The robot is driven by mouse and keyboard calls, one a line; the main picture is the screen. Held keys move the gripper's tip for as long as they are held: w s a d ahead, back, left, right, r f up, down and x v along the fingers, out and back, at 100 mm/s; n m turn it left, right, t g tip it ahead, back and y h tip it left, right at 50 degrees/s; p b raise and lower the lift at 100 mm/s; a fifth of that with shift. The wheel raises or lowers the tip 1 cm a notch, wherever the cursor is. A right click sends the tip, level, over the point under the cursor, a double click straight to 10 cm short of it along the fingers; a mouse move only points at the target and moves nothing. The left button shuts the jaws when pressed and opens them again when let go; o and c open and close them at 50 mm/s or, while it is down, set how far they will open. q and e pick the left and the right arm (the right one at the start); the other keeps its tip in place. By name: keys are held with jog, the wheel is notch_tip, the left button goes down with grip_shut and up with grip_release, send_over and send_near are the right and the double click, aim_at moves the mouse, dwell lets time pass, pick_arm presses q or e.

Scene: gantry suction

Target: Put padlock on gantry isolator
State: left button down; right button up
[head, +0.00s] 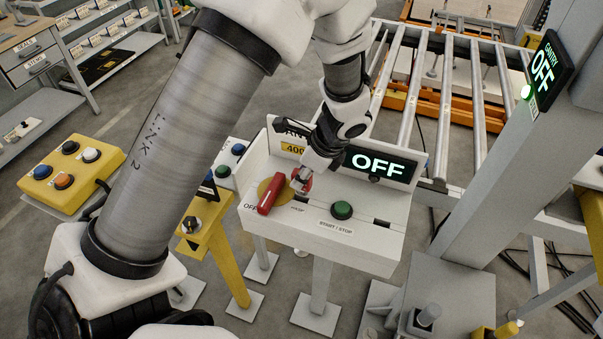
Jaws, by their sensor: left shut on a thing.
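The gantry isolator is a red handle (270,195) on a yellow disc, on the white sloped control box (330,232). The handle is turned toward the printed OFF label. My left gripper (302,181) reaches down from above, just right of the handle. It is shut on a small red thing that looks like the padlock (306,184), mostly hidden by the fingers. I cannot tell whether its shackle touches the isolator or a hasp. The display (378,166) on the box reads OFF. My right gripper is not in view.
A green START/STOP button (342,210) sits right of the gripper. A yellow button box (72,175) and a yellow stand (208,232) are to the left. A roller conveyor (447,95) lies behind.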

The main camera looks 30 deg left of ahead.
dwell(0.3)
pick_arm(q)
jog(key=shift+f+b, duration=1.35)
jog(key=shift+f, duration=0.7)
jog(key=c, duration=0.8)
grip_release()
jog(key=shift+c, duration=0.2)
jog(key=v, duration=1.2)
